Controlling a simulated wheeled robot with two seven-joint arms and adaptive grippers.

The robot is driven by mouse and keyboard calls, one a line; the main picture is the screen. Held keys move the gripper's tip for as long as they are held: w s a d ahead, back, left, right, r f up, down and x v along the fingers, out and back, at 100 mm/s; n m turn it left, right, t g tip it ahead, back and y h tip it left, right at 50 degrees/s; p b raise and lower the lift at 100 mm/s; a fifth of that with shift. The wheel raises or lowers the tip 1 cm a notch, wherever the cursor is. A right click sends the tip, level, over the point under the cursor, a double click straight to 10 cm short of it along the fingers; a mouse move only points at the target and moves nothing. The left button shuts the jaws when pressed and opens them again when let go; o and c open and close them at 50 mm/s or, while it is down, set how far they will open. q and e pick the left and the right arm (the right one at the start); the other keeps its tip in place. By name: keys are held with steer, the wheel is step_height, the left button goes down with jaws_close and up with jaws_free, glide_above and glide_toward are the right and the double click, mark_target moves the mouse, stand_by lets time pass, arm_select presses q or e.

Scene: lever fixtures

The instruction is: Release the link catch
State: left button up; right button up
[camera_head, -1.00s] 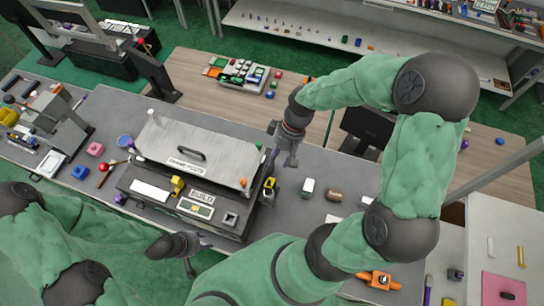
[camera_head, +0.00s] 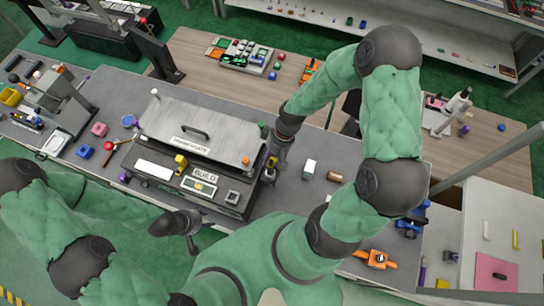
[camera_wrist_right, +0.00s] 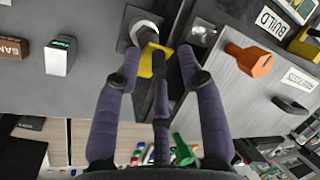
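A small yellow and black catch (camera_head: 268,177) sits at the right end of the grey machine box (camera_head: 150,128); I take it for the link catch. In the right wrist view its yellow part (camera_wrist_right: 152,62) and black arm lie between my fingers, in front of a round pale metal part (camera_wrist_right: 144,30). My right gripper (camera_head: 273,164) is down at the catch; in the wrist view its purple fingers (camera_wrist_right: 160,58) stand apart on both sides of it. I cannot tell whether they touch it. My left gripper (camera_head: 197,242) is open and empty, in front of the box.
An orange knob (camera_wrist_right: 250,60) stands on the box lid close to my right fingers. A white-and-green block (camera_head: 309,169) and a brown block (camera_head: 334,176) lie to the right. A red-knobbed lever (camera_head: 109,146) is at the box's left. Grey bench top is clear between blocks.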

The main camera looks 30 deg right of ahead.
jaws_close()
